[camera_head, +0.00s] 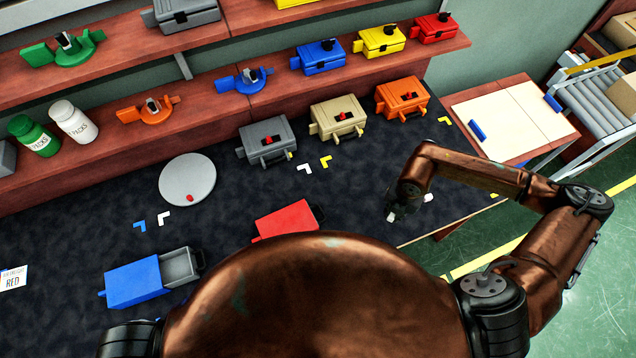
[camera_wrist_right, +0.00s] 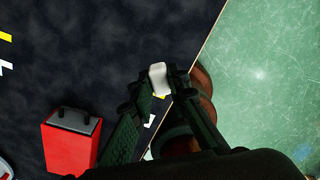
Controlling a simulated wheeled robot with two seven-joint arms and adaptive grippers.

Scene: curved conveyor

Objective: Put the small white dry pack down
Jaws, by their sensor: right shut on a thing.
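The small white dry pack (camera_wrist_right: 159,77) is between the fingertips of my right gripper (camera_wrist_right: 158,88) in the right wrist view, above the dark mat near the table edge. In the head view my right gripper (camera_head: 398,208) is low over the right part of the mat, shut on the pack (camera_head: 391,216), which shows only as a small pale patch. I cannot tell whether the pack touches the mat. My left gripper is not in view.
A red box (camera_head: 287,219) and an open blue box (camera_head: 135,281) lie on the dark mat (camera_head: 340,220). A round grey plate (camera_head: 187,180) holds a small red piece. Grey, tan and orange cases (camera_head: 403,97) line the back. Clear mat surrounds the gripper; the table edge is close.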

